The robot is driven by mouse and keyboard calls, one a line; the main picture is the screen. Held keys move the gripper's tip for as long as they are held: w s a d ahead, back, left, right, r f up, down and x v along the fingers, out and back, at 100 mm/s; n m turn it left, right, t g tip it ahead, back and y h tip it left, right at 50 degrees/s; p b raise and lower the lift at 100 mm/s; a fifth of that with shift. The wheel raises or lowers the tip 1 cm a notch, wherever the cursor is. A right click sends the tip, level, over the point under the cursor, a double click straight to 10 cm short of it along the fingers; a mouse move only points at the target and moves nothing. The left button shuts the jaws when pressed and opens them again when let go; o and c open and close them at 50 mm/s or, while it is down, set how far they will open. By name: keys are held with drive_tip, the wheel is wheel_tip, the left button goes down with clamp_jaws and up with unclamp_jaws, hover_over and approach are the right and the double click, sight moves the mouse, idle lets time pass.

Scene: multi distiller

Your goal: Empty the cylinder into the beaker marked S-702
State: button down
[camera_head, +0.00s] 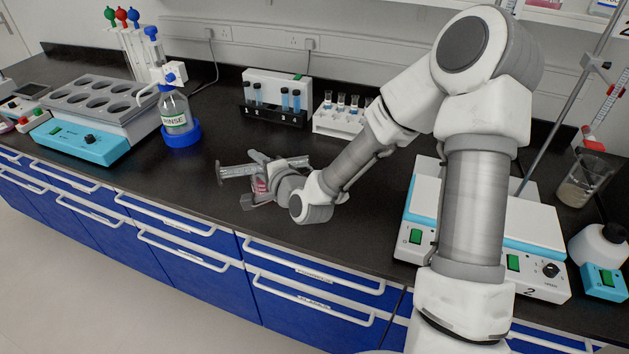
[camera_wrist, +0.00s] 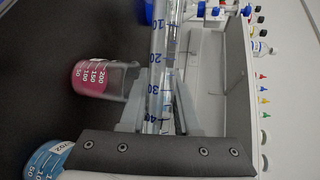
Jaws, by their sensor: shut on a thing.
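My gripper (camera_head: 262,174) is shut on the clear graduated cylinder (camera_head: 237,170) above the bench. In the wrist view, my gripper (camera_wrist: 158,108) has a finger on each side of the cylinder (camera_wrist: 158,60). It lies nearly level, its blue marks running from 10 to 40 toward the gripper body. Any liquid in it is hard to make out. The blue beaker (camera_wrist: 45,160), with a label ending in 702, is partly cut off at the wrist view's lower left. A beaker of pink liquid (camera_wrist: 92,76) stands near the cylinder; it is partly hidden behind my gripper in the head view (camera_head: 260,187).
A RINSE bottle (camera_head: 176,118) in a blue holder and a block with wells (camera_head: 100,100) stand left. Tube racks (camera_head: 274,115) (camera_head: 338,122) stand behind. A hotplate (camera_head: 530,240) and a beaker (camera_head: 583,180) are right. Bare bench lies left of my gripper.

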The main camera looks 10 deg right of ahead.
drive_tip(key=shift+d+r+m+t+y+b, duration=0.1)
drive_tip(key=shift+d+m+t+y+b, duration=0.2)
drive_tip(key=shift+m, duration=0.3)
drive_tip(key=shift+d+r+m+t+y+b, duration=0.1)
drive_tip(key=shift+m+t+y+b, duration=0.1)
drive_tip(key=shift+m+y+b, duration=0.3)
idle(0.6)
drive_tip(key=shift+r+m+p, duration=0.15)
drive_tip(key=shift+m+p, duration=0.15)
